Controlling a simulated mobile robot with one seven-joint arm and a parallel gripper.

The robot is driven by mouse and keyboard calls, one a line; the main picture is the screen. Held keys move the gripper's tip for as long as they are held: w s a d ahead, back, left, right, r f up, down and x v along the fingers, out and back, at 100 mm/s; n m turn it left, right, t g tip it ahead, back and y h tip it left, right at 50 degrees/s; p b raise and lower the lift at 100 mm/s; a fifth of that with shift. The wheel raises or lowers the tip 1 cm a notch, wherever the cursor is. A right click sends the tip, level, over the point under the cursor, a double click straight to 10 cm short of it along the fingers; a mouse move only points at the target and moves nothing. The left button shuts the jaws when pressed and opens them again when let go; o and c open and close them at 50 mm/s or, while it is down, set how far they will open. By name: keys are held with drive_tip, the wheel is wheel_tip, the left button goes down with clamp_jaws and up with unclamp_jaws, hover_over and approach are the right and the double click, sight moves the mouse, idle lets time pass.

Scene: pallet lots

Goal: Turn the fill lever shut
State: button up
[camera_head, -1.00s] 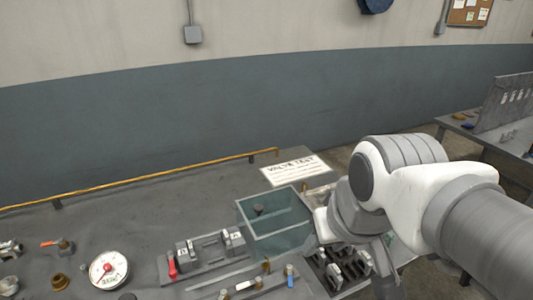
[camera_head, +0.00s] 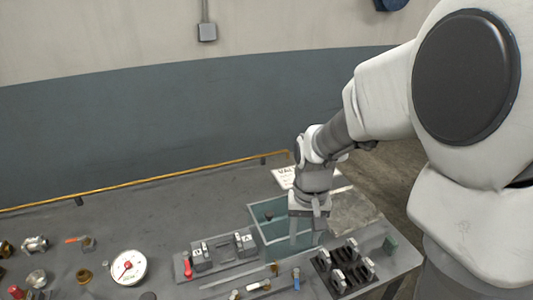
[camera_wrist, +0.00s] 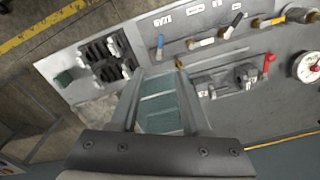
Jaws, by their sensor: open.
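My gripper (camera_head: 308,232) is open and empty, pointing down over the teal tank (camera_head: 262,232). In the wrist view its two fingers (camera_wrist: 160,108) frame the tank (camera_wrist: 160,88). Several small levers stand in a row on the bench in front of the tank: a blue-handled one (camera_head: 296,279), a white-handled one (camera_head: 256,286) and others to its left. The blue (camera_wrist: 160,45) and white (camera_wrist: 203,43) handles also show in the wrist view, apart from the fingers. A grey valve block has a red handle (camera_head: 187,268). Labels are too small to read, so I cannot tell which lever is the fill lever.
A black rack with grey pieces (camera_head: 345,268) stands right of the levers. A round white gauge (camera_head: 129,267) and loose fittings lie at left. A sign (camera_head: 285,178) lies behind the tank. A yellow rail (camera_head: 150,180) runs along the back edge.

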sight(297, 283)
drive_tip(key=f, duration=1.8)
drive_tip(key=shift+w+f, duration=0.2)
drive_tip(key=shift+f, duration=0.05)
clamp_jaws()
